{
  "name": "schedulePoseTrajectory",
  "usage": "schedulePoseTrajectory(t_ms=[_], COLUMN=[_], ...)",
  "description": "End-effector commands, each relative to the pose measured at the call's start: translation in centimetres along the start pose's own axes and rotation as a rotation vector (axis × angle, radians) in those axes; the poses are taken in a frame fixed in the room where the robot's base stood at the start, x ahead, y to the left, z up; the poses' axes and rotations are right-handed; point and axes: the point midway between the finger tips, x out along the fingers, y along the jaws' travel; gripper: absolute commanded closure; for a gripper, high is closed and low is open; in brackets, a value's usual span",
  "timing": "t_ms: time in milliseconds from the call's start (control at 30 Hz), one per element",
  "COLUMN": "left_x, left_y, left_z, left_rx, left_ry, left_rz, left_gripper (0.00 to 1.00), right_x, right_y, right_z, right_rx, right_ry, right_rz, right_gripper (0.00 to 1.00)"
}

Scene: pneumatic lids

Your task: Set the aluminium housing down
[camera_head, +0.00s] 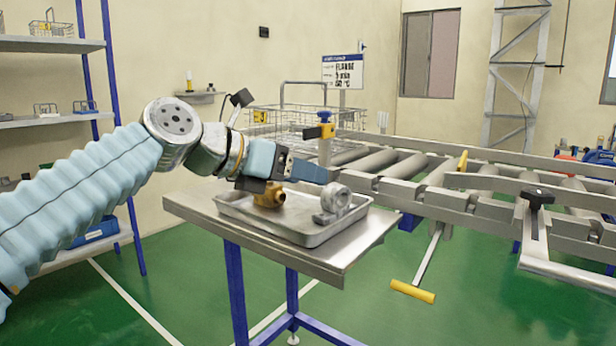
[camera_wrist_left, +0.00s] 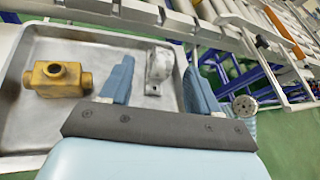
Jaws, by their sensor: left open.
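The aluminium housing (camera_head: 335,203) is a grey metal part with a round ring. It stands in the right part of a shallow metal tray (camera_head: 232,213) on a steel table. My left gripper (camera_head: 318,175) is above the tray, its fingertips just above and left of the housing in the head view. In the left wrist view the fingers (camera_wrist_left: 160,88) are open, and the housing (camera_wrist_left: 158,67) shows between and beyond their tips. I see no grip on it; whether a finger touches it I cannot tell. My right gripper is not in view.
A brass fitting (camera_head: 269,196) lies in the tray left of the housing, under the gripper; it also shows in the wrist view (camera_wrist_left: 57,78). A roller conveyor (camera_head: 420,180) with a wire basket (camera_head: 285,118) runs behind the table (camera_head: 350,252). Shelves (camera_head: 50,45) stand at left.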

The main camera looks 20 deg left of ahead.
Motion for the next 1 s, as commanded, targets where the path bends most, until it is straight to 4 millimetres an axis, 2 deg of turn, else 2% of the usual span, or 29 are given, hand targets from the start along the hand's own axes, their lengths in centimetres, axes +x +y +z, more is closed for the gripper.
schedulePoseTrajectory(t_ms=[33,200,433,600,1000], left_x=[-1.3,-5.4,-9.1,-9.9,-9.9], left_y=[0.0,0.0,0.0,0.0,0.0], left_z=[0.1,0.1,0.1,0.0,0.0], left_rx=[0.000,0.000,0.000,0.000,0.000], left_ry=[-0.004,-0.004,-0.002,-0.001,0.000], left_rz=[0.003,0.003,0.001,0.000,-0.001], left_gripper=[0.39,0.39,0.39,0.39,0.39], right_x=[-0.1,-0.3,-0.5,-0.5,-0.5], right_y=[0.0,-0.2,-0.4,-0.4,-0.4], right_z=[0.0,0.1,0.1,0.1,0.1], right_rx=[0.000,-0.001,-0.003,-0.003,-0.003], right_ry=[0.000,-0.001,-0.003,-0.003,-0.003], right_rz=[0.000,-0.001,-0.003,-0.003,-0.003], right_gripper=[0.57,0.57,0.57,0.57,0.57])
